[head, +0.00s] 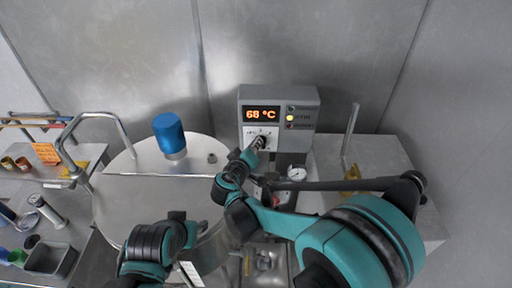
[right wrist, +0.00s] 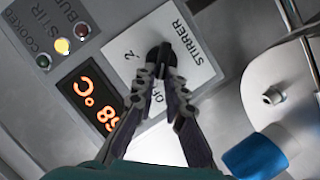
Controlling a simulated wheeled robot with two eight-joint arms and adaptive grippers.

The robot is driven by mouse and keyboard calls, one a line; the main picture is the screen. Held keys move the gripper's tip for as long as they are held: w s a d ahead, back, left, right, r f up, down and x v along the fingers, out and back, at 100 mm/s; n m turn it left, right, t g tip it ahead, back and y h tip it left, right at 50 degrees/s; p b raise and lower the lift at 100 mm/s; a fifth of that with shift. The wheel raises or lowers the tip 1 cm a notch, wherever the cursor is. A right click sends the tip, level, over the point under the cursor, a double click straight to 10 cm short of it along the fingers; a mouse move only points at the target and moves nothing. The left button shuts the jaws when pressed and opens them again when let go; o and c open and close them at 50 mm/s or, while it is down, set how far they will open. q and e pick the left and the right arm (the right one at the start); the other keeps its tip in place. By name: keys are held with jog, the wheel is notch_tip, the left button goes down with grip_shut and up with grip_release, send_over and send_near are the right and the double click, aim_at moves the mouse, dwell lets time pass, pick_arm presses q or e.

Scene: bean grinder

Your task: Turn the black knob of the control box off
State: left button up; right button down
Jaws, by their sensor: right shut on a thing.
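The grey control box (head: 305,97) stands at the back wall. Its display (head: 262,115) reads 68 °C in orange. The black knob (right wrist: 161,55) sits on a white plate (right wrist: 185,40) marked STIRRER, with part of OFF legible. My right gripper (head: 257,144) reaches up to the box front. In the right wrist view its two fingers (right wrist: 162,75) are shut on the knob from either side. The fingers partly hide the plate's lettering, and I cannot tell the knob's exact setting.
A yellow lamp (head: 290,118) is lit between two dark lamps. A large steel vessel (head: 130,200) with a blue cap (head: 169,131) stands left of the box. A pressure gauge (head: 297,174) sits below the box. A counter with small items lies far left.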

dwell(0.3)
jog(key=c, duration=1.6)
grip_release()
jog(key=v, duration=0.7)
jog(key=shift+s+a, duration=0.2)
